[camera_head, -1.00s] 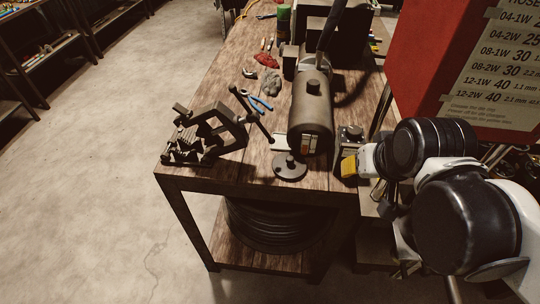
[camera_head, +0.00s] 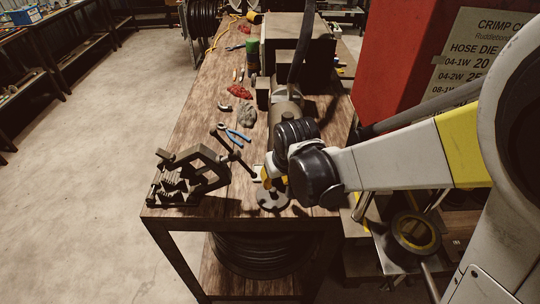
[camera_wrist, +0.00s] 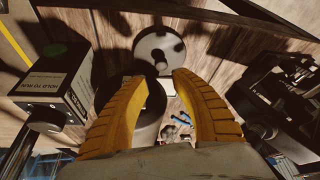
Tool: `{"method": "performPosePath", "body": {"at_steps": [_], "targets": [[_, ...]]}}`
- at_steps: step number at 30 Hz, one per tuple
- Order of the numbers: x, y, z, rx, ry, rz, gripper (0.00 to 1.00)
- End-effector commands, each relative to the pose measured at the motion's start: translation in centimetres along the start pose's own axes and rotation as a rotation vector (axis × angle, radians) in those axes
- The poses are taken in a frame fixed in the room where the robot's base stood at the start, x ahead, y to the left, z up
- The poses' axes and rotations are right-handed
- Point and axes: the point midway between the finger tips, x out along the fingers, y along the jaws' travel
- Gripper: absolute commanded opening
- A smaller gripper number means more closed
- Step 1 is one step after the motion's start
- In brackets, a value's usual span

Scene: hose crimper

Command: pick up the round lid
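The round lid (camera_head: 274,199) is a dark flat disc with a knob, lying on the wooden workbench near its front edge. My gripper (camera_head: 268,178) is above it, and my arm partly hides the lid in the head view. In the wrist view the lid (camera_wrist: 158,45) shows just beyond the fingertips, with its knob (camera_wrist: 161,66) near the gap between them. My gripper's yellow fingers (camera_wrist: 162,76) are open and empty. I cannot tell how far the tips are above the lid.
A dark vise-like tool (camera_head: 190,176) stands left of the lid. The hold-to-run box (camera_wrist: 50,85) is on the other side. Behind the lid is a dark cylindrical machine (camera_head: 287,98), largely hidden by my wrist. Blue-handled pliers (camera_head: 238,136), a grey rag (camera_head: 247,115) and a red cloth (camera_head: 239,92) lie farther back.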

Motion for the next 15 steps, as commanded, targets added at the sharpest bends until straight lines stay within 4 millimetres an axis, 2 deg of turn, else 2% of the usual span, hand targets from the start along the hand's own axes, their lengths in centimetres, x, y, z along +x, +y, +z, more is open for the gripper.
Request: {"method": "performPosePath", "body": {"at_steps": [1, 8, 15], "targets": [[1.1, 0.0, 0.1, 0.000, 0.000, 0.000, 0.31], [3.0, 0.0, 0.2, 0.000, 0.000, 0.000, 0.31], [6.7, -0.3, 0.6, 0.001, 0.001, 0.000, 0.31]]}}
